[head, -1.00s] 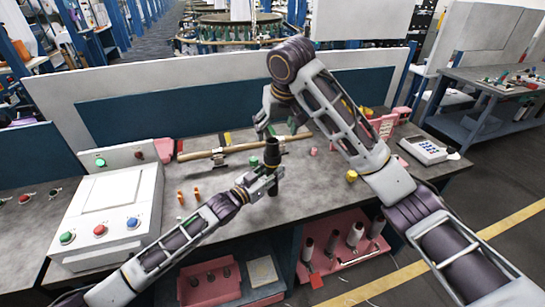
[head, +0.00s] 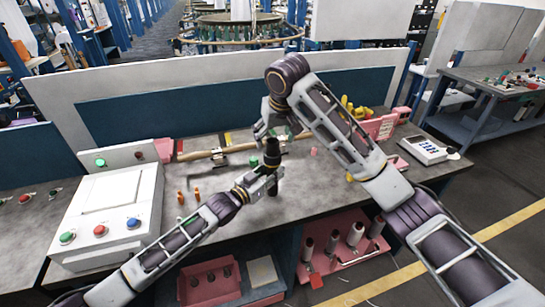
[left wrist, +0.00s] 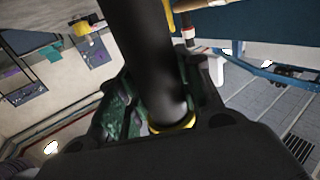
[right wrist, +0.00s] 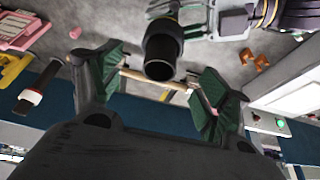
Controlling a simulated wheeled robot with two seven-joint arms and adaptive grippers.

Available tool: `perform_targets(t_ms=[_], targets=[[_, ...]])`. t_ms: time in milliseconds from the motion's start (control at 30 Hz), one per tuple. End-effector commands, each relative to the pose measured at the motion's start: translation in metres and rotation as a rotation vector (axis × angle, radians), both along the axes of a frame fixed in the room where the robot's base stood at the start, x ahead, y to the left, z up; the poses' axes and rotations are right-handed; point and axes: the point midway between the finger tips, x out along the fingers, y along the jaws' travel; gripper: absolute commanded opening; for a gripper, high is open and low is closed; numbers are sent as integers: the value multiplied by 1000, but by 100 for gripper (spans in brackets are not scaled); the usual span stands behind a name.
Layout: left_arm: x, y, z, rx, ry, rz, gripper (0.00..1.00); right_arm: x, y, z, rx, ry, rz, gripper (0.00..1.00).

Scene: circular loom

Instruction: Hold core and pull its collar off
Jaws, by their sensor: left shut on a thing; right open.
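The core is a dark upright tube (head: 272,153) above the grey bench. My left gripper (head: 264,179) is shut around its lower part. In the left wrist view the black tube (left wrist: 150,60) rises between the fingers, with a yellow ring (left wrist: 178,122) near its base. My right gripper (head: 272,132) is open at the tube's upper end. In the right wrist view the tube's dark, wider end (right wrist: 161,57), which looks like the collar, lies between the spread green pads (right wrist: 160,88), with no clear contact. The collar's lower edge cannot be made out in the head view.
A wooden rod (head: 215,153) lies across holders behind the core. A white control box (head: 115,205) stands at left, and small orange pieces (head: 188,195) lie beside it. Pink racks (head: 380,127) and a keypad device (head: 422,148) are at right. A pink tray (head: 345,250) with spools sits below.

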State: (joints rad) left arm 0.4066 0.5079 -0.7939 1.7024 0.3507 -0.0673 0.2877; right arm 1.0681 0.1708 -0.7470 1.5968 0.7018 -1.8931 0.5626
Motion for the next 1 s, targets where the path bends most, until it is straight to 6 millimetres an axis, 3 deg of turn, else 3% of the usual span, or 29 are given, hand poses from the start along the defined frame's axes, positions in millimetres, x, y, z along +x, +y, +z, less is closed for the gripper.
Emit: perform_targets(t_ms=[700,1000], targets=[[0,0,-1,1,1,0,0,24,7,-61,-1,2,-2,77],[0,0,-1,1,1,0,0,30,9,-75,0,0,-1,77]])
